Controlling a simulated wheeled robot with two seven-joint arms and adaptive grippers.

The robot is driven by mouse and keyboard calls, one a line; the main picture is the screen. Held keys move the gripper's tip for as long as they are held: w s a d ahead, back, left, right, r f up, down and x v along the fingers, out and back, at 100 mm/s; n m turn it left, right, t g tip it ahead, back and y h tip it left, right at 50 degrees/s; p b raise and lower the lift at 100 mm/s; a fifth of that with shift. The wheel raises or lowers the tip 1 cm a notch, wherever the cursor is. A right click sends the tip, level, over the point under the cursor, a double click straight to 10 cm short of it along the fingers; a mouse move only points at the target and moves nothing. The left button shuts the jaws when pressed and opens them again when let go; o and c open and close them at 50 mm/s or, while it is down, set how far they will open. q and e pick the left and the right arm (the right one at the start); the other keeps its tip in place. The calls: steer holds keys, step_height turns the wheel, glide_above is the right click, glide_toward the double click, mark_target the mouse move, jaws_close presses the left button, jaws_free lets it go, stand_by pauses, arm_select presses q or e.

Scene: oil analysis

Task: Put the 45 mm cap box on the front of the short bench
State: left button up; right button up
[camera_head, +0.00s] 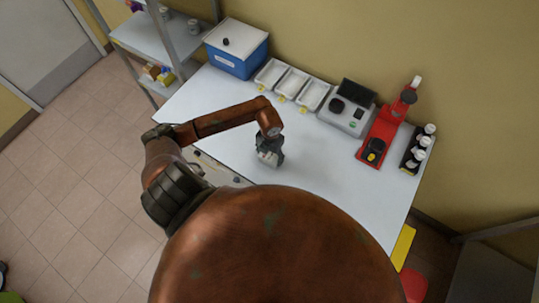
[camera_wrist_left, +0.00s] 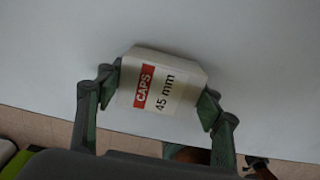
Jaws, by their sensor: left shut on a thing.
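The 45 mm cap box (camera_wrist_left: 160,84) is a small white box with a red "CAPS" label and "45 mm" printed on it. In the left wrist view it sits between the two fingers of my left gripper (camera_wrist_left: 156,96), which is shut on it. In the head view my left gripper (camera_head: 268,158) is over the front part of the white bench (camera_head: 221,122), near its front edge. There the box is mostly hidden by the gripper. I cannot tell whether the box touches the bench top. My right gripper is not in view.
Along the back of the bench stand a blue box (camera_head: 236,62), white trays (camera_head: 291,83), a grey instrument (camera_head: 346,115), a red press (camera_head: 381,138) and a rack of bottles (camera_head: 416,152). The bench top around my left gripper is clear. A shelf (camera_head: 165,36) stands at the left.

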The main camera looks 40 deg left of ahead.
mark_target(270, 155)
arm_select(q)
steer(key=shift+f, duration=0.15)
steer(key=o, duration=1.2)
steer(key=shift+c, duration=0.2)
steer(key=shift+r, duration=0.2)
steer(key=shift+r, duration=0.3)
step_height(270, 155, up, 11)
steer(key=b, duration=0.2)
steer(key=shift+r, duration=0.2)
